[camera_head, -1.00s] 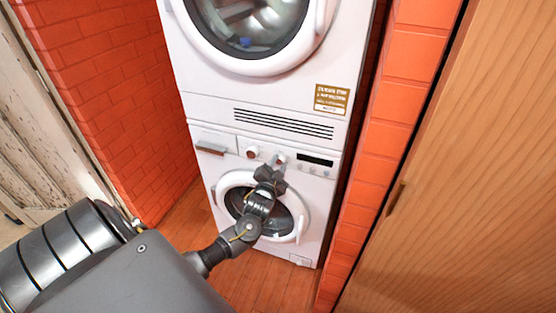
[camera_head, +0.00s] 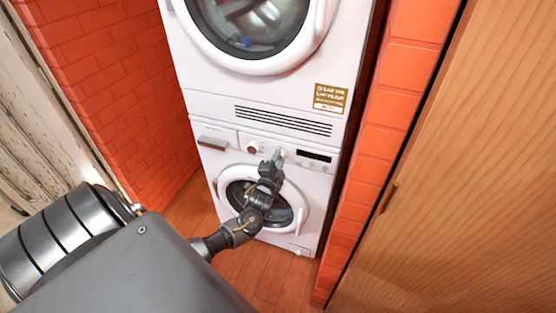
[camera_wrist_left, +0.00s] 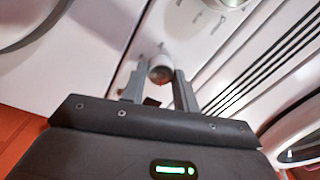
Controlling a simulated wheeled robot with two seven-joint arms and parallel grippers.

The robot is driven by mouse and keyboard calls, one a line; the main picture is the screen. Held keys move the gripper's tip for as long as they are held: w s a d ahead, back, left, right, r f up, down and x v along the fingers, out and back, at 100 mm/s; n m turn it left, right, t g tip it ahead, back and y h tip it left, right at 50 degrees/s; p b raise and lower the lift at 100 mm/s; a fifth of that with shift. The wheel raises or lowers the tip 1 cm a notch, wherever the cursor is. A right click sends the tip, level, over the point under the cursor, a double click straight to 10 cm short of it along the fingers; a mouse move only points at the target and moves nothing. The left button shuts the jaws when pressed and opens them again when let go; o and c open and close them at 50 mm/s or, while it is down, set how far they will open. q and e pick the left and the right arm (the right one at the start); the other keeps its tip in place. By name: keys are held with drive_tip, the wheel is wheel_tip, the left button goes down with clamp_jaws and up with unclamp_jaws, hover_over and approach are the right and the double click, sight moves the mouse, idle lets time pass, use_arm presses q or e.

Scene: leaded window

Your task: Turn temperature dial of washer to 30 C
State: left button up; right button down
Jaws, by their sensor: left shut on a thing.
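The washer (camera_head: 229,167) is the lower white machine, with a round door and a control panel. A dial with a reddish-brown face (camera_head: 253,147) sits left on the panel. A second dial (camera_head: 281,152) is to its right, partly hidden by my left gripper (camera_head: 274,158). In the left wrist view the white dial (camera_wrist_left: 160,68) stands between the two fingers of my left gripper (camera_wrist_left: 160,78), which is shut on it. The dial markings are too small to read, so I cannot tell its setting. My right gripper is not in view.
A second white machine (camera_head: 210,85) is stacked above the washer. A display (camera_head: 314,156) is right of the dials, a drawer handle (camera_head: 212,143) left. Brick walls (camera_head: 90,75) flank the machines closely. A wooden door (camera_head: 450,170) is at the right.

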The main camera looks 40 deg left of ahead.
use_arm(q)
drive_tip(key=o, duration=1)
drive_tip(key=shift+c, duration=0.2)
drive_tip(key=v, duration=1.1)
drive_tip(key=shift+w, duration=0.1)
